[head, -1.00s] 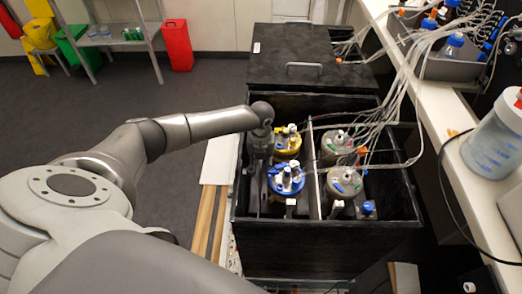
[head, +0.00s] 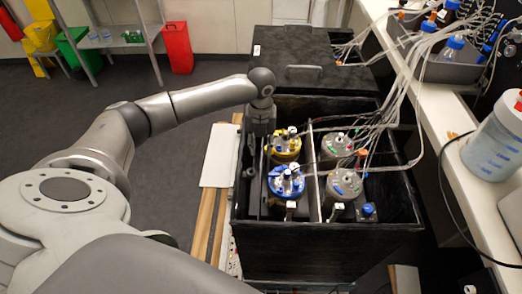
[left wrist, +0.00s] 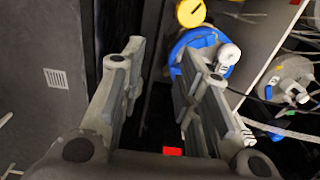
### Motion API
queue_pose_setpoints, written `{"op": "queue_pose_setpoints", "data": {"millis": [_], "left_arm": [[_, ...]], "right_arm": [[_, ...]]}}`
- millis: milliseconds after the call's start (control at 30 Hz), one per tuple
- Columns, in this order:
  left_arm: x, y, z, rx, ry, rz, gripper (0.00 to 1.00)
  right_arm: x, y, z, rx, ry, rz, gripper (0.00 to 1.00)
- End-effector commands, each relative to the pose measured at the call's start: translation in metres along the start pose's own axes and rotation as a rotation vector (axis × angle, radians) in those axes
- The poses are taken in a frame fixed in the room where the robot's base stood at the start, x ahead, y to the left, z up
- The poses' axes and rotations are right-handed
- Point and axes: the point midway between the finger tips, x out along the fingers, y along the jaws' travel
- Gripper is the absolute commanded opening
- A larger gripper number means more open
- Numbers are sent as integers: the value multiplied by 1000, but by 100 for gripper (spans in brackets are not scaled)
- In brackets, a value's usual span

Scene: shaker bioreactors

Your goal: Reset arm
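My left arm reaches in from the left in the head view. Its gripper (head: 252,165) points down at the left side of the black box (head: 325,250). In the left wrist view the gripper (left wrist: 165,70) is open, its two fingers well apart with nothing between them. A blue-lidded bioreactor (head: 286,182) stands just right of it in the box. Its blue lid (left wrist: 183,47) shows behind the right finger in the left wrist view. A yellow-ringed bioreactor (head: 284,147) stands behind it. My right gripper is not in view.
Two grey-lidded bioreactors (head: 344,184) stand in the box's right compartment, with many thin tubes running up to the white bench (head: 455,125). A black lid with a handle (head: 304,68) lies at the back. Open floor (head: 100,125) lies to the left.

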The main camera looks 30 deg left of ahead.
Motion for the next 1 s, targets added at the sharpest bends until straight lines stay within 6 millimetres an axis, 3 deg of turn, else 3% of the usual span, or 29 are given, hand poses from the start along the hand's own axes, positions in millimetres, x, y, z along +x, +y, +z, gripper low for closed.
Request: {"op": "queue_pose_setpoints", "data": {"millis": [167, 767, 867, 1000], "left_arm": [[-8, 0, 0, -1, 1, 0, 30], [-8, 0, 0, -1, 0, 0, 30], [-17, 0, 0, -1, 0, -1, 30], [-44, 0, 0, -1, 0, -1, 30]], "right_arm": [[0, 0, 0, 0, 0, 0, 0], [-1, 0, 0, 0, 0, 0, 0], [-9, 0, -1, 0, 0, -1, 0], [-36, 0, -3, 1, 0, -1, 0]]}}
